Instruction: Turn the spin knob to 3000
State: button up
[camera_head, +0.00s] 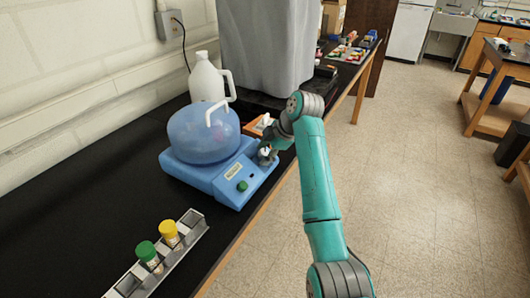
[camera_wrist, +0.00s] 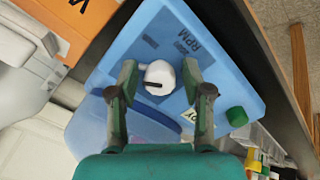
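The blue centrifuge (camera_head: 215,181) stands on the black bench with a rounded translucent blue lid (camera_head: 203,133). Its white round spin knob (camera_wrist: 158,78) has a dark pointer mark and sits on the sloped panel near the RPM lettering (camera_wrist: 190,44). My gripper (camera_wrist: 160,74) is over the panel with one finger on each side of the knob. The fingers are apart, and narrow gaps seem to show beside the knob; firm contact cannot be told. In the head view my gripper (camera_head: 267,153) hides most of the knob. The dial numbers are too small to read.
A green knob (camera_head: 242,186) is on the same panel. A white jug (camera_head: 208,82) stands behind the centrifuge, and an orange-and-white box (camera_head: 258,125) lies beside it. A rack (camera_head: 185,239) with green- and yellow-capped tubes stands in front. The bench edge is close on the right.

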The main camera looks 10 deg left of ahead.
grip_shut()
